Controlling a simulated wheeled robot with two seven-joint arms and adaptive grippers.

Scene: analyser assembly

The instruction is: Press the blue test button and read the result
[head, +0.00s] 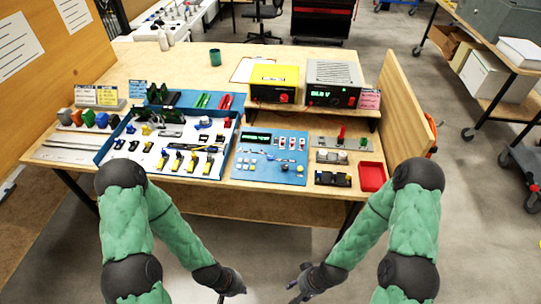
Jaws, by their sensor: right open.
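The blue test panel (240,174) lies on the workbench right of the parts tray. It carries a dark display (257,137) with small greenish characters, too small to read. Red-and-white components sit along its upper right, and small parts and round knobs sit lower down. I cannot single out a blue button on it at this size. My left gripper (232,292) is low in front of the bench, apart from the panel, and I cannot tell its opening. My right gripper (298,288) is open and empty, also in front of the bench.
A blue-rimmed tray (216,174) holds several yellow and black parts. A yellow unit (274,80) and a grey power supply (334,72) with a lit green display stand on a shelf behind. A red bin (372,177) is at the right. An upright wooden panel (404,105) bounds the right side.

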